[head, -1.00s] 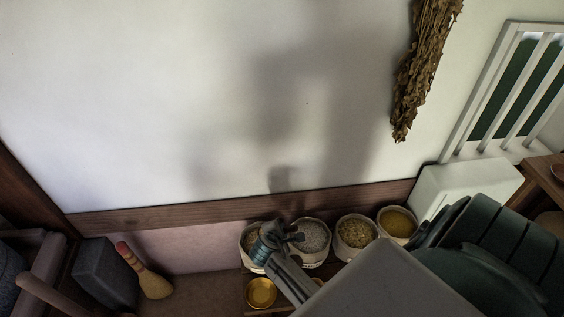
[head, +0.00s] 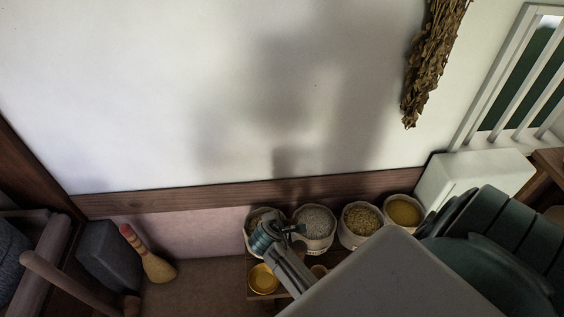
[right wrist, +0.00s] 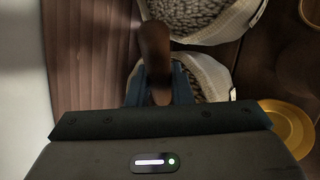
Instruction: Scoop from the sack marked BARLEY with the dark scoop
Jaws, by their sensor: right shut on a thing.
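My right gripper (head: 284,231) is over the left end of a row of sacks in the head view. It also shows in the right wrist view (right wrist: 158,88), where its blue fingers are shut on a dark brown handle (right wrist: 155,45), apparently the dark scoop's. The scoop's bowl is hidden. Below the fingers is the leftmost sack (head: 256,216), pale cloth around beige grain, partly covered by the gripper. The second sack (head: 315,220) holds greyish grain, the third (head: 360,222) yellow-brown grain, the fourth (head: 403,212) something golden. I cannot read any marking, so the BARLEY sack is uncertain. My left gripper is not in view.
A brass bowl (head: 263,279) stands in front of the leftmost sack. A wooden rail (head: 200,198) and the wall are close behind the sacks. A white box (head: 470,178) stands right of them. A brush (head: 150,256) and a dark grey block (head: 108,254) are at the left.

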